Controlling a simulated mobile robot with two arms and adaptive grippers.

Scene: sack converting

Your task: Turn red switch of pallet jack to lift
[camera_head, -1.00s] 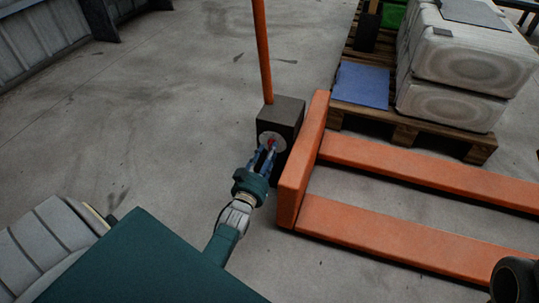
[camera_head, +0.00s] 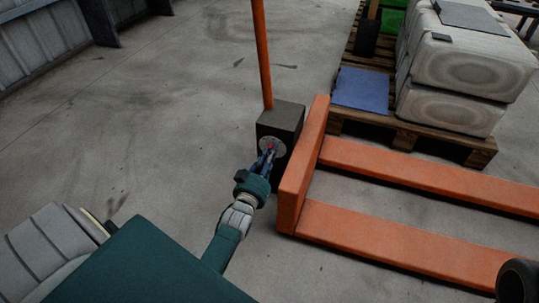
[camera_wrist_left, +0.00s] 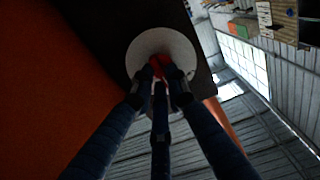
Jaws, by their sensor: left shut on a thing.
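The pallet jack has orange forks (camera_head: 400,180), a dark box (camera_head: 283,121) and an upright orange handle pole (camera_head: 262,55). On the box face is a round pale dial (camera_head: 281,147) with a small red switch (camera_head: 270,147) at its centre. The dial (camera_wrist_left: 150,44) and red switch (camera_wrist_left: 158,64) also show in the left wrist view. My left gripper (camera_head: 268,158) is shut on the red switch, its blue fingers (camera_wrist_left: 158,82) around it and hiding part of it. My right gripper cannot be made out.
A wooden pallet (camera_head: 430,135) behind the forks bears pale stacked sacks (camera_head: 465,70) and a blue sheet (camera_head: 361,88). A grey wall (camera_head: 40,45) stands at the far left. The concrete floor left of the jack is clear.

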